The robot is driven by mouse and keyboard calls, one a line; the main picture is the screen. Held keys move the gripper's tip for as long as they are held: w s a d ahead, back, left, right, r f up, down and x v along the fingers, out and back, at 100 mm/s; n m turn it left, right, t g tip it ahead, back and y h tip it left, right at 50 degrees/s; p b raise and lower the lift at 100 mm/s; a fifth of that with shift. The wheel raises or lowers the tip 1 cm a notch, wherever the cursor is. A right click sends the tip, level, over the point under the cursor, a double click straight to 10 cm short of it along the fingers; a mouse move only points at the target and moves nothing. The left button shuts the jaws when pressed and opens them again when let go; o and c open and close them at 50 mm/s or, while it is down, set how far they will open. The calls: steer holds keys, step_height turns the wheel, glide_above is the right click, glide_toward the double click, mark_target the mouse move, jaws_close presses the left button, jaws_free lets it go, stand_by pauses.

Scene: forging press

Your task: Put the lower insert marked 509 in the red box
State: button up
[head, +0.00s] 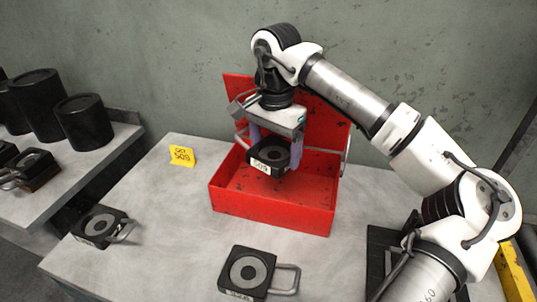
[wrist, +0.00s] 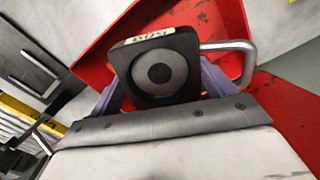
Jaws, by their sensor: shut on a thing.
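My gripper (head: 276,145) is shut on a dark square insert (head: 267,158) with a round grey centre, a white label and a bent metal handle. The label is small and I cannot read it surely. The insert hangs above the floor of the open red box (head: 270,214), inside its outline and apart from the floor as far as I can tell. In the wrist view the insert (wrist: 160,72) sits between the lilac fingers, its handle to the right, with the red box (wrist: 280,110) behind it.
Similar inserts lie on the table at left (head: 100,227) and front centre (head: 249,272). Black cylinders (head: 84,122) stand on a side table. The box's raised lid (head: 325,120) is behind my gripper.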

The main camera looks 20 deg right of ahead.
steer(key=shift+w+d+f, duration=0.15)
steer(key=shift+w+f, duration=0.05)
steer(key=shift+w, duration=0.05)
steer(key=p, duration=0.2)
glide_toward(275, 195)
steer(key=f, duration=0.5)
steer(key=shift+s+a+f, duration=0.15)
steer(key=shift+a+f, duration=0.05)
steer(key=shift+f, duration=0.05)
steer(key=shift+d+f, duration=0.1)
steer(key=shift+f, duration=0.25)
steer(key=shift+f, duration=0.2)
steer(key=o, duration=2)
steer(key=shift+c, duration=0.2)
steer(key=shift+r, duration=0.15)
step_height(275, 195, up, 12)
steer(key=shift+r+b, duration=0.1)
steer(key=shift+b, duration=0.55)
